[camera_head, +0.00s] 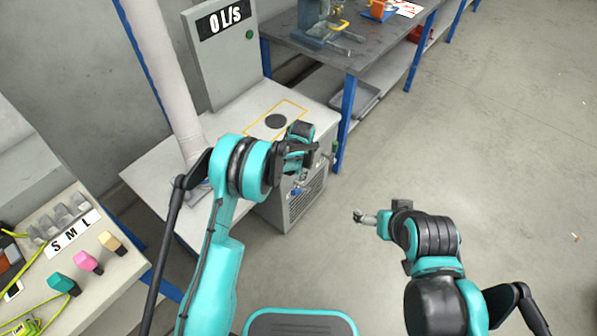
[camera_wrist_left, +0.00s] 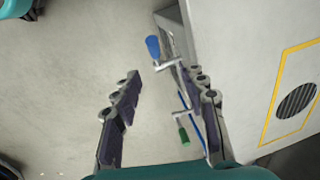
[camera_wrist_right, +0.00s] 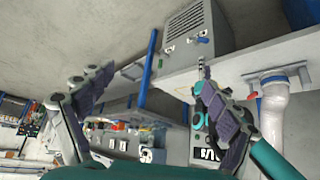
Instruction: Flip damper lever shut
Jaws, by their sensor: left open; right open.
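Two small levers stick out of the grey cabinet's side. One has a blue handle (camera_wrist_left: 153,47), the other a green handle (camera_wrist_left: 184,135); both also show in the head view, blue (camera_head: 297,190) and green (camera_head: 335,147). I cannot tell from the frames which lever is the damper's. My left gripper (camera_head: 300,152) is open and empty beside this side of the cabinet. In the left wrist view both handles appear between its fingers (camera_wrist_left: 163,97), apart from the left finger. My right gripper (camera_head: 366,217) is open and empty over the floor, away from the cabinet.
A white duct (camera_head: 167,80) rises from the grey bench beside a panel (camera_head: 222,55) reading "0 L/s". A yellow-framed black disc (camera_head: 274,121) lies on the cabinet top. A workbench (camera_head: 350,45) with blue legs stands behind.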

